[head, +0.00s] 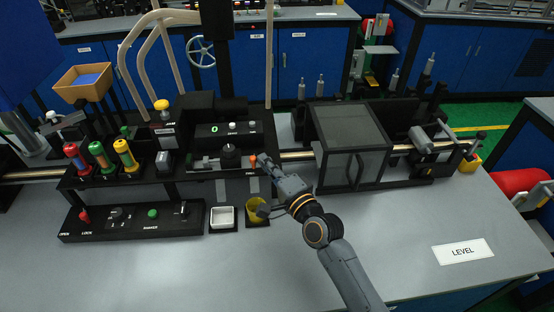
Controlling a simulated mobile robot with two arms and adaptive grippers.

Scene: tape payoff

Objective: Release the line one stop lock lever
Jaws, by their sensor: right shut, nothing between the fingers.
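My right gripper (266,163) is shut and empty. Its fingertips are at the right end of the black control unit, close beside a small orange-tipped part (253,161); I cannot tell whether they touch it. That part may be the stop lock lever, but no label for it can be read. A red-knobbed lever (84,215) stands on the low front panel (130,238), between the words OPEN and LOCK, well to the left of my gripper. My left gripper is not in view.
Red, green and yellow handles (98,154) rise at the left. The front bench top is clear around the LEVEL label (462,251).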

